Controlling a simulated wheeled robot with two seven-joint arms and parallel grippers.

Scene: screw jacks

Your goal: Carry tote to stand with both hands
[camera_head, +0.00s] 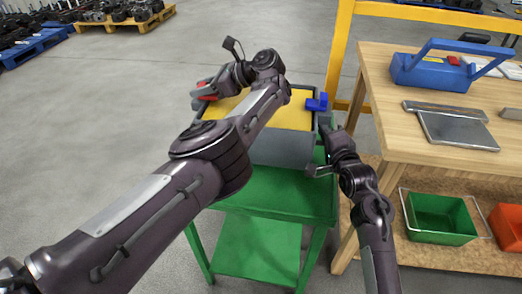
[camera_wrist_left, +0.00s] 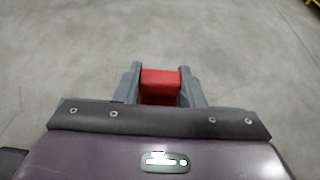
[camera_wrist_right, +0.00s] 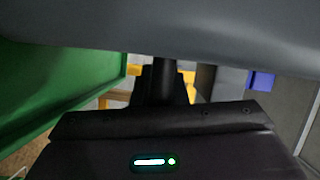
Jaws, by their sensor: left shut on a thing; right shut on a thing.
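The tote (camera_head: 277,148) is a grey box with a yellow top, at or just above the green stand (camera_head: 262,202) in the head view; whether it rests there I cannot tell. It has a red handle (camera_head: 207,92) at its left and a blue part (camera_head: 316,102) at its right. In the left wrist view my left gripper (camera_wrist_left: 160,80) is shut on the red handle (camera_wrist_left: 160,86). My right gripper (camera_wrist_right: 163,80) is shut on a dark thing close below the grey tote wall (camera_wrist_right: 180,30); the blue part (camera_wrist_right: 262,80) is apart from its fingers. My left arm hides part of the tote.
A wooden workbench (camera_head: 400,82) stands right of the stand, with a blue toolbox (camera_head: 435,72) and a metal plate (camera_head: 458,130) on it. A green bin (camera_head: 440,220) and an orange bin (camera_head: 508,226) sit on its lower shelf.

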